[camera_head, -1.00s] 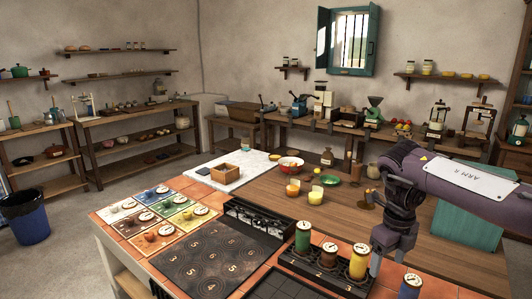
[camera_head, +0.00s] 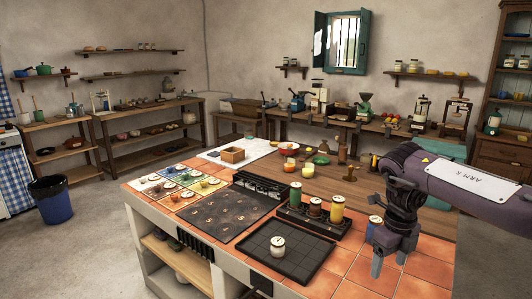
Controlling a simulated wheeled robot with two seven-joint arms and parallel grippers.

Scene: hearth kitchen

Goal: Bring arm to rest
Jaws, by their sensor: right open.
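My right arm (camera_head: 470,182) comes in from the right. My right gripper (camera_head: 389,258) points down over the tiled right front part of the counter, its fingers apart with nothing between them. A blue jar (camera_head: 375,226) stands close behind it, partly covered by the gripper. A rack (camera_head: 290,219) to its left holds green, brown and yellow jars. A white-lidded jar (camera_head: 278,247) stands on the dark tray (camera_head: 285,262) in front of the rack. My left gripper is not in view.
The tiled counter (camera_head: 345,284) has free room at its front right. A dark numbered mat (camera_head: 215,218) and coloured cards with small jars lie further left. A wooden box (camera_head: 232,155), bowls and cups stand at the back. A blue bin (camera_head: 52,200) is on the floor.

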